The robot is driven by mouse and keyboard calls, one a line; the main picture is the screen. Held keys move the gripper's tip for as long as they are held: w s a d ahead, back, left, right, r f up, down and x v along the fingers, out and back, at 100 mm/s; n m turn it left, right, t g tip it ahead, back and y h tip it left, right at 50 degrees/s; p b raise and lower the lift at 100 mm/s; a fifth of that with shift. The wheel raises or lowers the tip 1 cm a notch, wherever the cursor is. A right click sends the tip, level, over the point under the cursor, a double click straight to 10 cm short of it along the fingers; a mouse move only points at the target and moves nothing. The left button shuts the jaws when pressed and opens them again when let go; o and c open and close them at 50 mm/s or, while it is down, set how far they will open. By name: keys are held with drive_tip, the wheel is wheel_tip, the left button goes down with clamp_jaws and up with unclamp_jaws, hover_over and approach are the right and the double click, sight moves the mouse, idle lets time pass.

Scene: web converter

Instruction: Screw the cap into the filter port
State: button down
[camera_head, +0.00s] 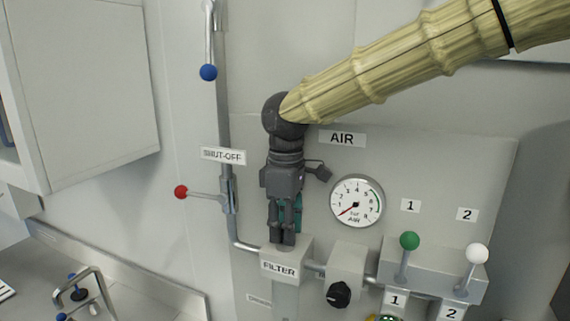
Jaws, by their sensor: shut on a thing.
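The filter block (286,255) is a light grey box labelled FILTER, low in the middle of the head view. My gripper (283,240) is dark grey, points straight down, and its fingertips are at the block's top. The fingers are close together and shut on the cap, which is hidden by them. A strip of teal shows beside the fingers; I cannot tell what it belongs to. The port in the block's top is also hidden, so I cannot tell how the cap sits in it.
A pressure gauge (356,201) is right of my gripper. A red-knobbed shut-off lever (200,195) and vertical pipe (225,120) are to the left. A black knob (339,294) and green (409,241) and white (477,253) knobbed levers stand to the right.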

drive_tip(key=shift+m, duration=0.8)
drive_tip(key=m, duration=0.4)
drive_tip(key=shift+m, duration=0.7)
drive_tip(key=shift+a+m, duration=0.1)
drive_tip(key=shift+m, duration=1.2)
drive_tip(key=m, duration=0.4)
